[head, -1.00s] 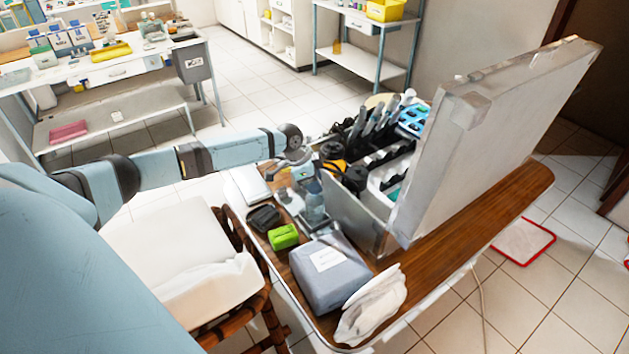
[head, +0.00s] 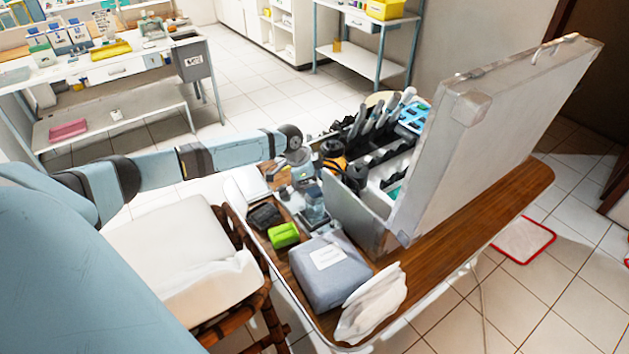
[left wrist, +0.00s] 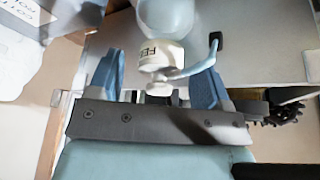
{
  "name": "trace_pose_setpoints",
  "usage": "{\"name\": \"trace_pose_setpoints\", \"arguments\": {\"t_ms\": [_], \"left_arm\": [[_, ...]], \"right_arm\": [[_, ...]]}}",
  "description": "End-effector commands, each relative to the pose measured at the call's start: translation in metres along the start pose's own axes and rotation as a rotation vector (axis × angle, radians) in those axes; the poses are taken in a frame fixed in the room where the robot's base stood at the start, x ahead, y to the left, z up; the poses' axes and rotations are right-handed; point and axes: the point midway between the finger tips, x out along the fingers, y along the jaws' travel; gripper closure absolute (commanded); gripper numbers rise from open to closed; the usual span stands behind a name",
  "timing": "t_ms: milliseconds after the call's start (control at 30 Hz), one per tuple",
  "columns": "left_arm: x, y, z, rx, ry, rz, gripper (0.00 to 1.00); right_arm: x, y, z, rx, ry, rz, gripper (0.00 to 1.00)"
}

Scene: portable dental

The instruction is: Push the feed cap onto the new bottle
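In the left wrist view the feed cap (left wrist: 160,56) is white with dark lettering and a pale blue tube on its right side. It lies between the two blue fingers of my left gripper (left wrist: 158,80), with a visible gap on the left. A pale, translucent round bottle (left wrist: 168,15) shows just beyond the cap. I cannot tell whether cap and bottle touch. In the head view a clear bottle (head: 314,208) stands upright on the table beside the open case. My left gripper (head: 299,172) is above and behind it, its fingers small and partly hidden. My right gripper is not in view.
The open case (head: 362,212), with dark holders and tools, stands close right of the bottle. A green box (head: 284,235), a black item (head: 264,216) and a grey pouch (head: 328,272) lie in front and left. The wooden table's right side (head: 480,225) is clear.

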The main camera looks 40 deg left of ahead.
Motion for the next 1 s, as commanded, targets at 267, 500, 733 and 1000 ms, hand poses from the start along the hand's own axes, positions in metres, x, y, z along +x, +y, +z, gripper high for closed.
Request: {"name": "trace_pose_setpoints", "arguments": {"t_ms": [267, 500, 733, 1000], "left_arm": [[-0.003, -0.001, 0.0, 0.0, 0.001, -0.001, 0.28], [-0.04, -0.002, 0.001, 0.002, 0.0, -0.004, 0.28], [-0.093, -0.001, 0.001, 0.001, -0.001, -0.004, 0.28], [-0.132, -0.001, 0.0, 0.0, 0.0, -0.002, 0.28]], "right_arm": [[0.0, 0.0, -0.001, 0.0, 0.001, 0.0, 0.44], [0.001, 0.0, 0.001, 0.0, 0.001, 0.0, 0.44], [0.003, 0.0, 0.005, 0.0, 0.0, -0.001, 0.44], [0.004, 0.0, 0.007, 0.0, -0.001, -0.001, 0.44]]}}
